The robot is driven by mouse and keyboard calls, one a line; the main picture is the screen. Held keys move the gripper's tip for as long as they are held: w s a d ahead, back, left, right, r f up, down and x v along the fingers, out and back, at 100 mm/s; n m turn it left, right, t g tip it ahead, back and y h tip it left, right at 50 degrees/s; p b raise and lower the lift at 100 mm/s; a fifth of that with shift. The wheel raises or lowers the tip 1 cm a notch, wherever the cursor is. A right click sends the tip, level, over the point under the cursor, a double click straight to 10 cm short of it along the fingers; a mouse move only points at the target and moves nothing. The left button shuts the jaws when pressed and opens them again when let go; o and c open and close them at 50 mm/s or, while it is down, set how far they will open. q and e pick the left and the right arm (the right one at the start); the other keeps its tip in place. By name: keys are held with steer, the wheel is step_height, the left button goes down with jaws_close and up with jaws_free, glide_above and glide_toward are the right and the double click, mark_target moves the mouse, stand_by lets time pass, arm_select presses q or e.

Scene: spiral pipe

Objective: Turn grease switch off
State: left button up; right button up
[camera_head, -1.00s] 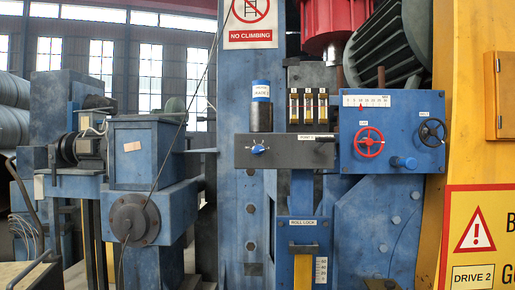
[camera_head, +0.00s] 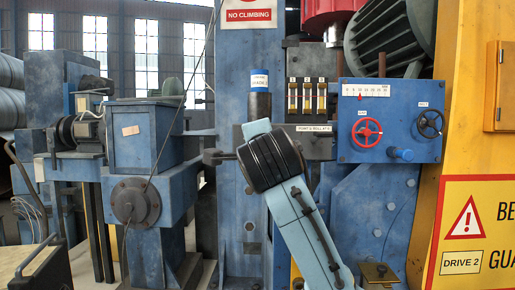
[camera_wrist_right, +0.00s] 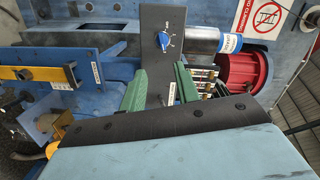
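The grease switch, a small blue knob (camera_wrist_right: 164,41) with white marks around it, sits on a dark grey panel (camera_wrist_right: 152,18) in the right wrist view. In the head view the knob is hidden behind my right gripper (camera_head: 265,160), and only the panel's right part (camera_head: 315,147) shows clearly. In the wrist view my right gripper's two green fingers (camera_wrist_right: 160,80) are spread apart in front of the panel. The knob lies beyond the fingertips, roughly between their lines, and nothing is held. My left gripper is in neither current view.
A dark cylinder with a blue top (camera_head: 260,95) and several sight gauges (camera_head: 307,97) stand above the panel. A blue box (camera_head: 390,110) with a red handwheel (camera_head: 366,132) and a black handwheel (camera_head: 430,124) is to the right. A yellow frame (camera_head: 472,110) bounds the far right.

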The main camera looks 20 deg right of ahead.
steer(key=p+x, duration=0.4)
steer(key=x, duration=0.9)
steer(key=shift+r, duration=0.3)
steer(key=shift+c, duration=0.3)
jaws_close()
